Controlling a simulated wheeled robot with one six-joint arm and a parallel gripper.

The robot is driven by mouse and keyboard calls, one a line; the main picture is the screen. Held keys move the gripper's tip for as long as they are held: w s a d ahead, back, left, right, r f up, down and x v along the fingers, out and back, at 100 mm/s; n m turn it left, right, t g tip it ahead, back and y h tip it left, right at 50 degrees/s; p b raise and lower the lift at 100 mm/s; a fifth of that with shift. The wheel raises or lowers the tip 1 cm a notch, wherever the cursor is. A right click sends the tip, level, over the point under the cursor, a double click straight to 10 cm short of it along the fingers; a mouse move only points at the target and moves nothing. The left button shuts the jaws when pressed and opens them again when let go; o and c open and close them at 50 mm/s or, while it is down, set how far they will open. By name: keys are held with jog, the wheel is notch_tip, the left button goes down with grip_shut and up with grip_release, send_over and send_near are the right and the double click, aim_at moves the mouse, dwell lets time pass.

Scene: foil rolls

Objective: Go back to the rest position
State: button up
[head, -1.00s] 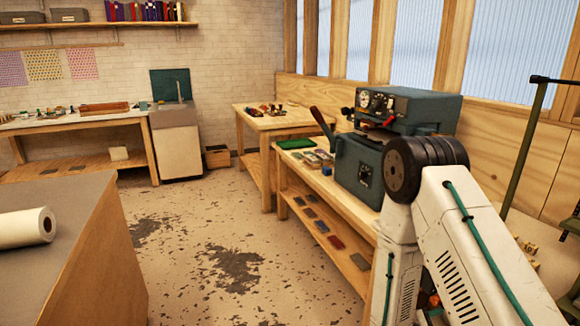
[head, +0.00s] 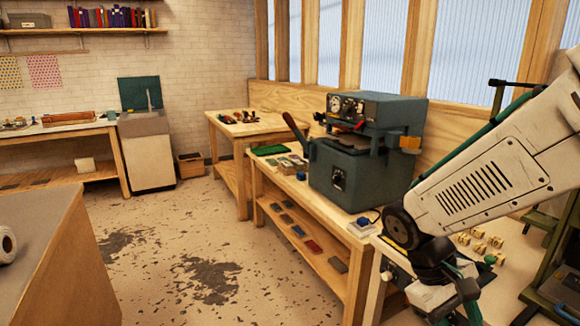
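My arm comes in from the right edge as a white link that slopes down to a dark joint near the lower middle right. A pale roll (head: 7,245) lies on the grey-topped bench (head: 48,212) at the left, cut off by the picture edge.
A blue-grey machine (head: 345,178) with gauges and a lever stands on a wooden bench (head: 305,212) near my arm. Small yellowish blocks (head: 478,241) lie beside the arm at right. A dark green frame (head: 560,262) stands at far right. The floor (head: 180,235) between the benches is open.

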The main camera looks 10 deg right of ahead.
jog(key=s+a+r+m+t+y, duration=0.2)
jog(key=s+a+r+t+y, duration=0.2)
jog(key=r, duration=0.6)
jog(key=shift+s+a+r+t, duration=0.2)
jog(key=shift+s+a+t, duration=0.2)
jog(key=shift+a+t, duration=0.75)
jog(key=shift+d, duration=0.1)
dwell(0.3)
